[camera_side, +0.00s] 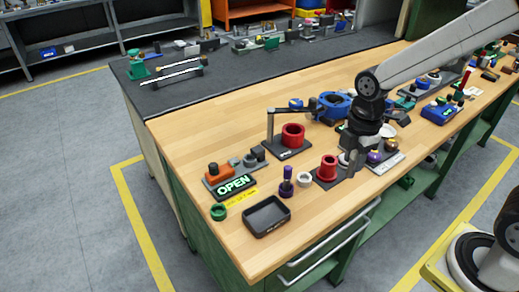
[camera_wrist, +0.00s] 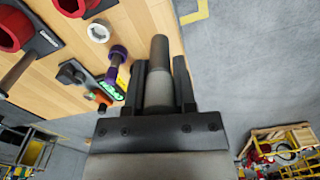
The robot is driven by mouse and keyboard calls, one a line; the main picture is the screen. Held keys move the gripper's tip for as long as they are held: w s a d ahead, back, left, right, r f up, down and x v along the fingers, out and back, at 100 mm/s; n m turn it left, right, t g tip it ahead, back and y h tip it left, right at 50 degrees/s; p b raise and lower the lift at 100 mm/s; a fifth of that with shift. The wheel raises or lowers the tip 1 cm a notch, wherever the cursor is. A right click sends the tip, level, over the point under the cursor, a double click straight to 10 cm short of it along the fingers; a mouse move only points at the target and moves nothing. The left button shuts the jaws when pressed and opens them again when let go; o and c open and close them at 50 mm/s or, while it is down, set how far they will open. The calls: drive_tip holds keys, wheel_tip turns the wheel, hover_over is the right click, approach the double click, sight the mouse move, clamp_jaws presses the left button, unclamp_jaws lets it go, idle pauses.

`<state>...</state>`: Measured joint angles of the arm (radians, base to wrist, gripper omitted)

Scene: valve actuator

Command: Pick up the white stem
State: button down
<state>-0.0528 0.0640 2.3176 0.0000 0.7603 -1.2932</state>
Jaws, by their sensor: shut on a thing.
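My gripper (camera_wrist: 160,85) is shut on a grey-looking, smooth round stem, which I take to be the white stem (camera_wrist: 158,88). The stem stands between the two dark fingers, and its narrower, darker end sticks out past them. The side view shows my gripper (camera_side: 352,165) low over the bench, right of a red cylinder on a black base (camera_side: 328,168). The held stem is hard to make out there, and I cannot tell its exact height above the bench.
A black tray (camera_side: 267,230), a white ring (camera_side: 304,180), a purple-topped part (camera_side: 287,188) and an OPEN sign (camera_side: 236,185) lie left of my gripper. A larger red cylinder (camera_side: 293,135) and a blue valve body (camera_side: 335,106) stand behind.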

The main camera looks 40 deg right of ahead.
drive_tip(key=shift+s+r, duration=0.25)
drive_tip(key=shift+s, duration=0.3)
drive_tip(key=shift+w, duration=0.15)
idle(0.8)
drive_tip(key=w+a+f, duration=0.1)
drive_tip(key=w+a, duration=0.2)
drive_tip(key=w, duration=0.6)
drive_tip(key=w+a+f, duration=0.1)
drive_tip(key=w+a, duration=0.2)
drive_tip(key=w, duration=0.7)
drive_tip(key=w+a+f, duration=0.1)
drive_tip(key=w+a, duration=0.2)
drive_tip(key=w, duration=0.6)
drive_tip(key=shift+w, duration=0.15)
drive_tip(key=shift+f, duration=0.3)
hover_over(253, 156)
drive_tip(key=a, duration=0.2)
drive_tip(key=shift+d+f, duration=0.15)
drive_tip(key=shift+f, duration=1.2)
drive_tip(key=shift+d+f, duration=0.1)
drive_tip(key=shift+f, duration=1.2)
drive_tip(key=shift+f, duration=1.2)
